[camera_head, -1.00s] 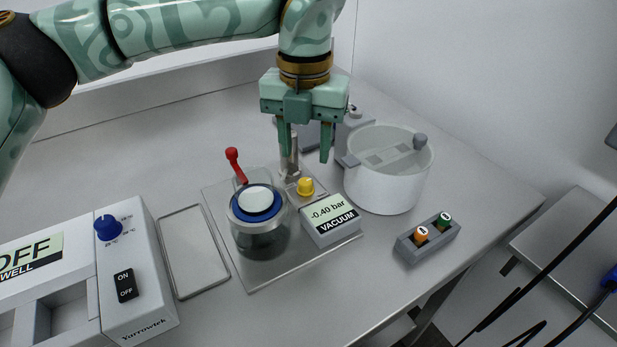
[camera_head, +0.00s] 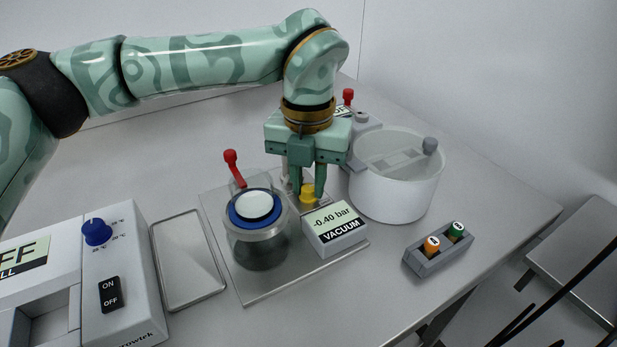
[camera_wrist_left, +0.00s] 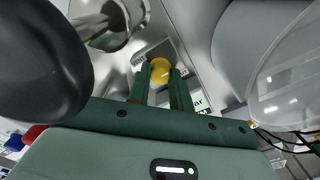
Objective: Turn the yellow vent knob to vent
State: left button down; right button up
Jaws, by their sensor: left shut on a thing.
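The yellow vent knob (camera_head: 308,193) sits on the metal plate behind the vacuum display. My left gripper (camera_head: 307,195) points down with its two fingers around the knob, shut on it. In the left wrist view the knob (camera_wrist_left: 160,70) shows between the fingertips (camera_wrist_left: 158,76). The vacuum display (camera_head: 334,227) reads -0.40 bar. A clear jar with a blue and white lid (camera_head: 257,208) stands to the left of the knob. My right gripper is not in view.
A red-handled lever (camera_head: 233,165) rises behind the jar. A white round tank (camera_head: 392,185) stands close to the right of my gripper. A grey holder (camera_head: 440,250) with orange and green vials is at the right front. An empty tray (camera_head: 187,260) and a white heater unit (camera_head: 120,290) are at the left.

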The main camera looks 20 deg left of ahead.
pick_arm(q)
jog(key=shift+r+n+p, duration=0.2)
jog(key=shift+n+p, duration=0.1)
jog(key=shift+p, duration=0.2)
jog(key=n+p, duration=0.1)
jog(key=p, duration=0.1)
jog(key=n+p, duration=0.1)
jog(key=p, duration=0.1)
jog(key=shift+s+r+n, duration=0.1)
jog(key=shift+r+n, duration=0.15)
jog(key=shift+n, duration=0.05)
jog(key=n+p, duration=1)
jog(key=p, duration=0.2)
jog(key=shift+f, duration=0.1)
jog(key=n+p, duration=0.2)
jog(key=p, duration=0.1)
jog(key=shift+f, duration=0.15)
jog(key=shift+f+n+p, duration=0.15)
jog(key=shift+n+p, duration=0.3)
jog(key=shift+n, duration=0.25)
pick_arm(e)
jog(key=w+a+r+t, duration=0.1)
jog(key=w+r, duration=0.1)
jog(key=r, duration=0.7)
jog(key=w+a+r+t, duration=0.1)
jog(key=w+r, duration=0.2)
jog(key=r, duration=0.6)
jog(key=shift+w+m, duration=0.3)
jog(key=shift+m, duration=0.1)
